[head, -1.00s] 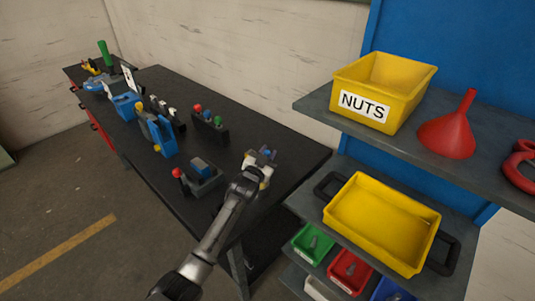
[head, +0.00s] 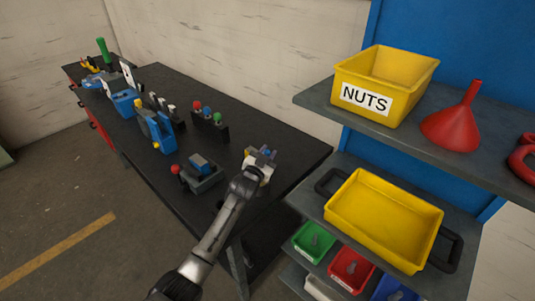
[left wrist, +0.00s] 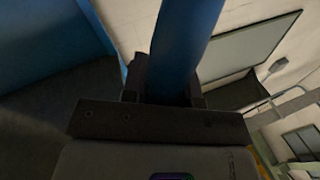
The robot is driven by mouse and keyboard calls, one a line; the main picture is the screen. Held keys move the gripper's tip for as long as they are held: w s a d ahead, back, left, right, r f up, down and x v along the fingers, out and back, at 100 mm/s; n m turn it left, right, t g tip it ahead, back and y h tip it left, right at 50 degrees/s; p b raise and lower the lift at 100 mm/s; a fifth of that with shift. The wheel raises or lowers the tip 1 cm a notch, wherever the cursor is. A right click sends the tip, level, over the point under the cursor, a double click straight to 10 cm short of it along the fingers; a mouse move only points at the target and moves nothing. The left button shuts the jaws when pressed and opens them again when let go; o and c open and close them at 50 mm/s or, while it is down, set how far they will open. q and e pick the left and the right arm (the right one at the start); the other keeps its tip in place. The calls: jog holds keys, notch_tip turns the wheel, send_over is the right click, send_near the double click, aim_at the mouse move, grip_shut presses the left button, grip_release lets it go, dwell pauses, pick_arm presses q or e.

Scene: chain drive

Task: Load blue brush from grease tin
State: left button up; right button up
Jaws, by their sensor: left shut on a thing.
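My left gripper (head: 262,157) is over the near right end of the dark workbench (head: 285,137). In the left wrist view its jaws (left wrist: 170,95) are shut on a thick blue shaft, which I take as the blue brush (left wrist: 187,38). The shaft runs up out of the picture, so its ends are hidden. In the head view only a small bit of blue shows at the jaws. I cannot pick out the grease tin in either view. My right gripper is not in view.
A rack with red, blue and green knobs (head: 210,125), a blue device (head: 156,128) and a grey block with a red ball (head: 199,175) stand on the bench. Shelves at right hold a yellow NUTS bin (head: 410,73), a red funnel (head: 453,125) and a yellow tray (head: 382,215).

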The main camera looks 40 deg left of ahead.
pick_arm(q)
jog(key=shift+f, duration=0.15)
jog(key=shift+f+b, duration=0.4)
jog(key=shift+f, duration=0.1)
dwell(0.6)
dwell(0.5)
jog(key=shift+f, duration=0.25)
dwell(0.7)
jog(key=shift+r, duration=0.1)
notch_tip(320, 180, up, 7)
jog(key=p, duration=0.7)
jog(key=shift+r, duration=0.1)
dwell(0.3)
